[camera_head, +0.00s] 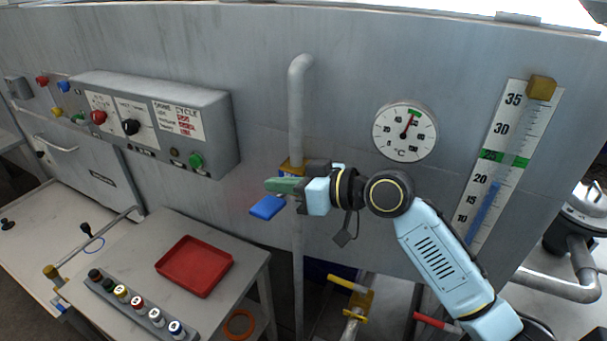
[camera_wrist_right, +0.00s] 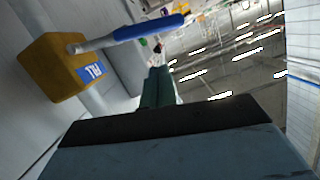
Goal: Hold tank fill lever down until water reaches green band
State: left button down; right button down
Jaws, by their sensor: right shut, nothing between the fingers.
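The tank fill lever has a blue handle (camera_head: 267,207) and comes from a yellow valve block (camera_head: 291,168) on the grey vertical pipe. The wrist view shows the handle (camera_wrist_right: 148,28) and the block (camera_wrist_right: 60,65) with a blue label. My right gripper (camera_head: 270,185) is shut and empty, its green fingers just above the handle in the head view; I cannot tell whether they touch it. The fingers also show in the wrist view (camera_wrist_right: 158,85). On the level gauge (camera_head: 505,125), the blue water column (camera_head: 486,212) tops out near 20, below the green band (camera_head: 505,159). My left gripper is out of view.
A round temperature dial (camera_head: 405,131) is on the wall above my right arm. A control panel (camera_head: 150,120) with buttons is at left. A red tray (camera_head: 195,266) and several small capped bottles stand on the table below. Yellow-handled (camera_head: 350,285) and red-handled (camera_head: 432,321) valves are low down.

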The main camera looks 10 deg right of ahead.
aim_at(278, 213)
jog(key=shift+s+f, duration=0.15)
jog(key=shift+f, duration=0.6)
jog(key=shift+s+f, duration=0.15)
jog(key=shift+f, duration=0.6)
jog(key=shift+s+f+n, duration=0.15)
jog(key=shift+f+n, duration=0.05)
jog(key=shift+n, duration=0.1)
jog(key=shift+a+f+b, duration=0.1)
jog(key=shift+f+b, duration=0.05)
jog(key=shift+b, duration=0.25)
jog(key=shift+s+a+f+n+t+h+b, duration=0.15)
jog(key=shift+f+n+t+b, duration=0.1)
jog(key=shift+f+n+b, duration=0.3)
jog(key=shift+s+f+n+t+h+b, duration=0.15)
jog(key=shift+f+n+t+b, duration=0.1)
jog(key=shift+f+n+b, duration=0.2)
jog(key=shift+s+f+n+t+b, duration=0.1)
jog(key=shift+f+n+t+b, duration=0.2)
jog(key=shift+f+n+b, duration=0.75)
dwell(3.8)
